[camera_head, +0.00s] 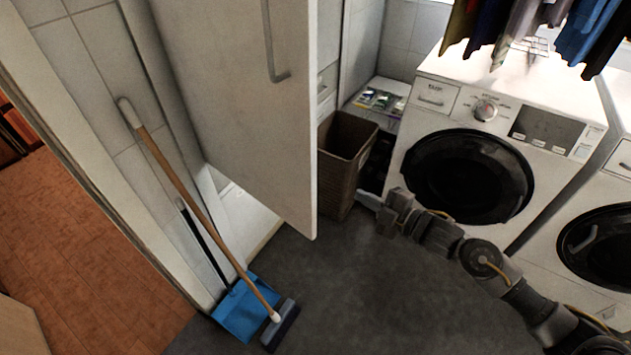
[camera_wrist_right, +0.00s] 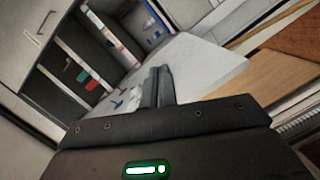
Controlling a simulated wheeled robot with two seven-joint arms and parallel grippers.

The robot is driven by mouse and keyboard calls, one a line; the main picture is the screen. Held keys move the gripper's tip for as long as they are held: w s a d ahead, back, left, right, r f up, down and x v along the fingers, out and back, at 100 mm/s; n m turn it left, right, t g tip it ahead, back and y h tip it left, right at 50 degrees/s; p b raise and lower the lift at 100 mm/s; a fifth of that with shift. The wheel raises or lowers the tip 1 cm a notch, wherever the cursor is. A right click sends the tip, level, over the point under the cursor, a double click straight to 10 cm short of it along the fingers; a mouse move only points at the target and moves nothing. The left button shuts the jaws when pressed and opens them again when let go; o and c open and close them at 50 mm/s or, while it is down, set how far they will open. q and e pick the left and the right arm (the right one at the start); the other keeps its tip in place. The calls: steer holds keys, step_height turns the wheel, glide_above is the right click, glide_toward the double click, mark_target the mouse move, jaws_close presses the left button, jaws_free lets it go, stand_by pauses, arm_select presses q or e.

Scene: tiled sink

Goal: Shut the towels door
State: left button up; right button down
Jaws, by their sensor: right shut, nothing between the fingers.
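The tall white door (camera_head: 235,90) stands open in the head view, with its edge toward the room and a grey bar handle (camera_head: 276,45) near its top right. My right gripper (camera_head: 368,201) is to the right of the door's lower edge, in front of the brown basket, and looks apart from the door. In the right wrist view the fingers (camera_wrist_right: 159,86) are shut with nothing between them. A pale flat panel (camera_wrist_right: 205,68) lies just beyond them; I cannot tell for sure whether it is the door. My left gripper is not in view.
A brown basket (camera_head: 342,160) stands behind the door's edge. A washing machine (camera_head: 470,140) is on the right, with clothes hanging above. A broom (camera_head: 195,200) and blue dustpan (camera_head: 243,310) stand at the left. The dark floor (camera_head: 350,290) in front is clear.

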mark_target(315, 178)
steer(key=s+a+r+n+g+y, duration=0.55)
steer(key=s+r+n, duration=0.45)
steer(key=s+r, duration=0.25)
steer(key=r+p+x, duration=0.1)
steer(key=p+x, duration=0.2)
steer(key=x, duration=0.8)
steer(key=shift+t+h, duration=0.25)
steer(key=shift+t, duration=0.2)
steer(key=w+d+p, duration=0.2)
steer(key=w+d, duration=0.1)
steer(key=shift+w+f, duration=0.15)
